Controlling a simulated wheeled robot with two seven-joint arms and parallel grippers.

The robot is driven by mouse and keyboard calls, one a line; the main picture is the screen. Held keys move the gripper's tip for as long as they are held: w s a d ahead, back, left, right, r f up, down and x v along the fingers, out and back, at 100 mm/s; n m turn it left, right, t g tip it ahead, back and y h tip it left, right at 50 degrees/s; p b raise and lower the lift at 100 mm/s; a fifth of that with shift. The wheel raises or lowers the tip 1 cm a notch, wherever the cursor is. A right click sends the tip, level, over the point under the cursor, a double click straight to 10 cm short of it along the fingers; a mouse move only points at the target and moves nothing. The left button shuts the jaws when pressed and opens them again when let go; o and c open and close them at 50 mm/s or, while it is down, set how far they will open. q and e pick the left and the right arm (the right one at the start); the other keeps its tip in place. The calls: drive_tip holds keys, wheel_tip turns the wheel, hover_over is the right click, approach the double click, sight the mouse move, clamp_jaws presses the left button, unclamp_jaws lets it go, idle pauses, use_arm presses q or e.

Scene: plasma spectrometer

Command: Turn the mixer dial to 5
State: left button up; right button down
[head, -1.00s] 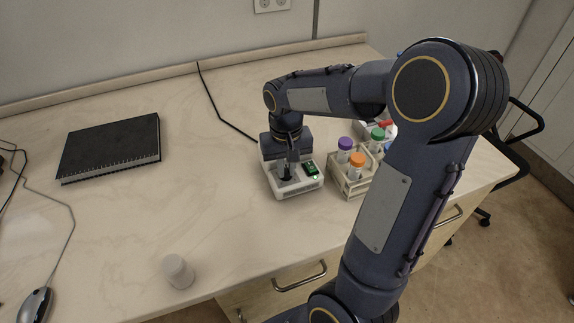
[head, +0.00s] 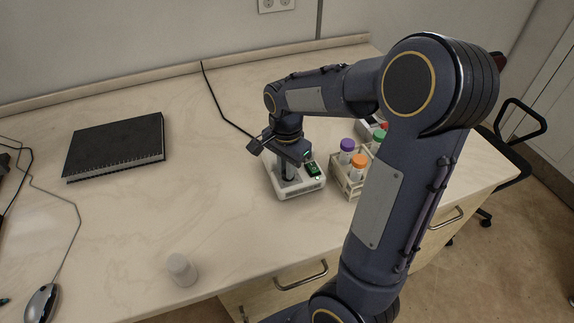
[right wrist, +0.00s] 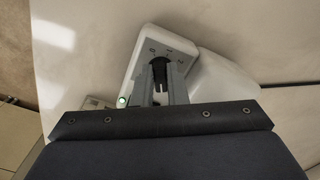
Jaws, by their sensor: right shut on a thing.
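The mixer also shows in the right wrist view (right wrist: 148,45). Its black dial (right wrist: 160,72) sits between my right gripper's fingers, partly hidden by them. My right gripper (head: 289,177) points down over the mixer and is shut on the dial; the fingers also show in the right wrist view (right wrist: 160,90). The dial's pointer and number are too small to read. My left gripper is not in view.
A rack (head: 346,184) with several capped tubes stands just right of the mixer, partly behind my right arm. The table's middle is clear.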

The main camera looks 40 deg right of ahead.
drive_tip(key=m+p, duration=0.1)
drive_tip(key=m, duration=0.4)
drive_tip(key=shift+w, duration=0.2)
drive_tip(key=shift+m, duration=0.4)
drive_tip(key=c, duration=1.4)
unclamp_jaws()
drive_tip(key=shift+c, duration=0.2)
wheel_tip(320, 180, up, 8)
drive_tip(key=shift+f, duration=0.1)
